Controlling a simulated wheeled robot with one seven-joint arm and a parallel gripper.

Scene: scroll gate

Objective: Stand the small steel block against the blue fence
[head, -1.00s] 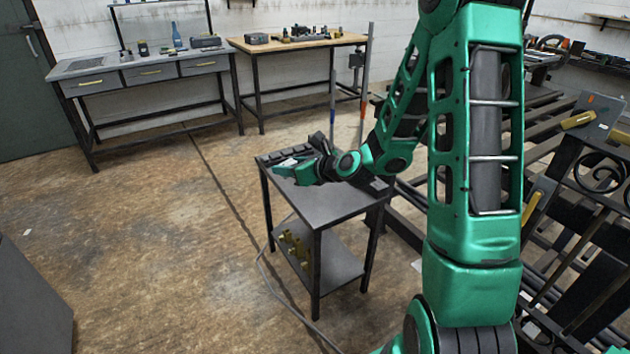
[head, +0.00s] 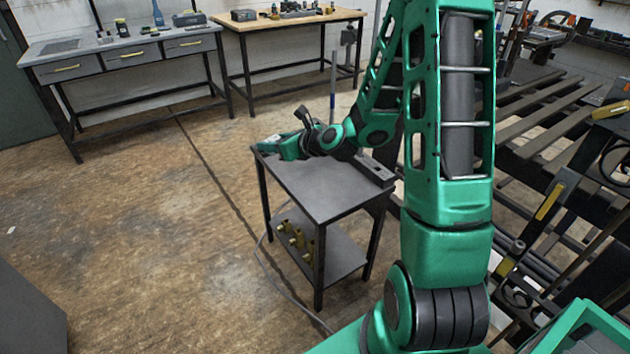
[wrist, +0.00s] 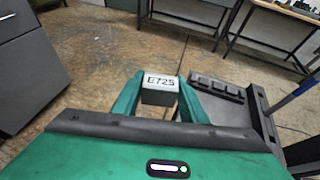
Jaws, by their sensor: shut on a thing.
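My gripper (wrist: 158,100) is shut on a small grey block (wrist: 160,92) in the wrist view. In the head view my gripper (head: 277,148) is at the far left corner of the dark cart's top (head: 325,187); the block cannot be made out there. In the wrist view the block shows left of the cart top, with floor behind it. I cannot make out a blue fence for certain in either view.
A dark strip with raised pads (wrist: 216,91) lies along an edge of the cart top. A bluish-grey post (head: 333,85) stands behind the cart. Brass-coloured pieces (head: 297,240) sit on the lower shelf. Dark metal racks (head: 560,140) stand at right. Floor at left is open.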

